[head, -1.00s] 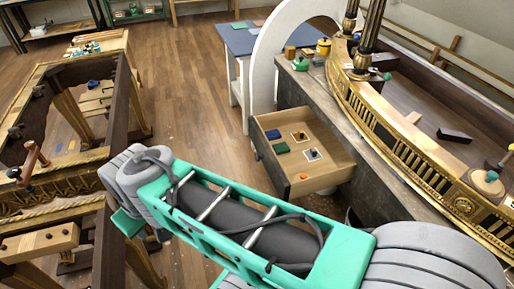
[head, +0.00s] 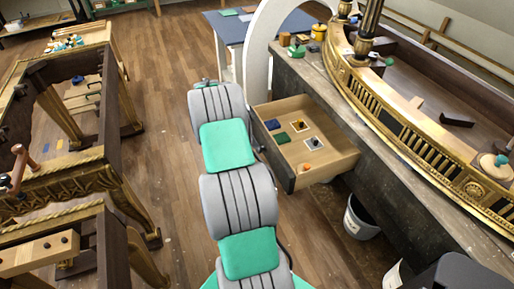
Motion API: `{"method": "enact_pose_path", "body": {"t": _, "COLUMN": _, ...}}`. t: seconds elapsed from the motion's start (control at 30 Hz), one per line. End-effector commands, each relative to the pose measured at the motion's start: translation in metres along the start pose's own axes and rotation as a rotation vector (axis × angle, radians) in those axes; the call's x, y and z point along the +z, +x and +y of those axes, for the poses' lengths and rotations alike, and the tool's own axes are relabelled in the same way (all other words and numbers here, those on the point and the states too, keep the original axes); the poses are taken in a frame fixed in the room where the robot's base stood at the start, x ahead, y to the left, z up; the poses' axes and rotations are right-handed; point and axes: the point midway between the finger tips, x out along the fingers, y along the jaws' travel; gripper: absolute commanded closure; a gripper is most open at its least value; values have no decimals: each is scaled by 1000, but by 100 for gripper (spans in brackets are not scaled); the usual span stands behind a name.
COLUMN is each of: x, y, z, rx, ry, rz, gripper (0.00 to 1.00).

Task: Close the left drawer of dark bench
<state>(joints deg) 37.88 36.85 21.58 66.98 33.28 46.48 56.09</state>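The dark bench (head: 415,205) runs along the right, with a worn dark top. Its left drawer (head: 330,165) is pulled out and shows a light wooden inside. In it lie a blue block, a green block, small framed pieces and an orange item. My arm stretches forward on the floor side, left of the drawer's dark front (head: 272,155). The end of my arm is near the drawer's far front corner. My gripper's fingers are hidden behind the arm links, so I cannot tell whether it touches the drawer.
A gilt console (head: 430,148) lies on the bench top. A bucket (head: 360,218) stands on the floor below the bench. Carved gilt frames (head: 60,180) stand at the left. A blue table (head: 255,38) is at the back. Open wooden floor (head: 160,110) lies between frames and arm.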

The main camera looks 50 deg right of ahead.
Motion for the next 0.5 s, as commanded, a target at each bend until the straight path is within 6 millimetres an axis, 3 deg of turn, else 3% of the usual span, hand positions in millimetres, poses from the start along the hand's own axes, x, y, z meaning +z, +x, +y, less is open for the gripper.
{"method": "enact_pose_path", "body": {"t": 0.5, "x": -2, "y": 77, "z": 0, "rx": 4, "ry": 13, "rz": 2, "gripper": 43}}
